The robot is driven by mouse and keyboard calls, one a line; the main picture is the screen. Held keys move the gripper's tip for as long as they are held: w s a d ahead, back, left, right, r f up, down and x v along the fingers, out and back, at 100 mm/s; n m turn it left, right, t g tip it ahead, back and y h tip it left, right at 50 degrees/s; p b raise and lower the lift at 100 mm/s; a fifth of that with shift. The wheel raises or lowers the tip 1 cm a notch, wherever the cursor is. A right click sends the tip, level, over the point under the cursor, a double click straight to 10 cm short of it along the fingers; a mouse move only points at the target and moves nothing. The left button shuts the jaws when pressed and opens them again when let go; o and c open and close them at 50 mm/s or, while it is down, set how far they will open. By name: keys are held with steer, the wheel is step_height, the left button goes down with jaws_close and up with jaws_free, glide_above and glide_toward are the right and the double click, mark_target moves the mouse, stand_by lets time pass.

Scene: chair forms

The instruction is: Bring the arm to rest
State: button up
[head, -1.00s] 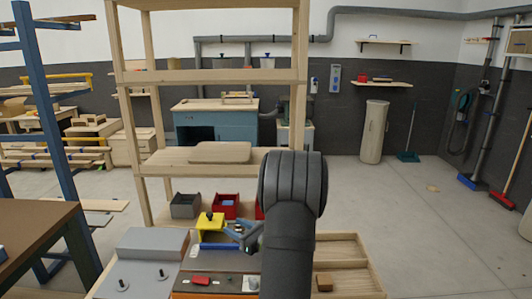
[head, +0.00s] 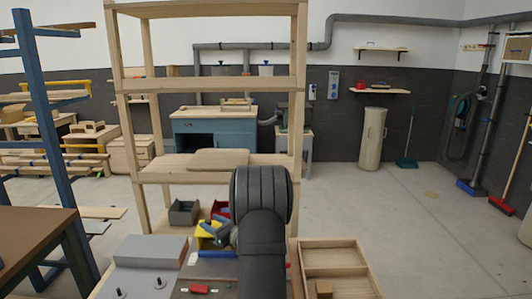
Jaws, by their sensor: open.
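My gripper (head: 222,229) is small in the head view, just left of my dark arm, above the workbench. Its grey fingers are apart, with nothing seen between them, and my arm hides part of it. A yellow object (head: 203,241) shows behind and beside the fingers; I cannot tell whether they touch it. A chair-seat-like wooden panel (head: 219,159) lies on the shelf behind.
A grey bin (head: 183,213) and a partly hidden red bin (head: 220,208) stand on the lower shelf. A grey block (head: 150,252) is at the left, a divided wooden tray (head: 337,257) at the right. A small red piece (head: 200,289) lies in front.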

steer(key=shift+s, duration=0.1)
steer(key=shift+s+d, duration=0.25)
steer(key=v, duration=1.7)
steer(key=x, duration=1.8)
steer(key=shift+w+a, duration=0.1)
steer(key=shift+a, duration=0.1)
steer(key=d, duration=1)
steer(key=shift+d, duration=0.35)
steer(key=v, duration=1.7)
steer(key=s+a+r+n+g+h, duration=0.1)
steer(key=s+a+r+n+g, duration=0.2)
steer(key=s, duration=0.4)
steer(key=shift+s+a+r+n+g, duration=0.3)
steer(key=shift+s+a+r+n, duration=0.1)
steer(key=shift+n, duration=0.5)
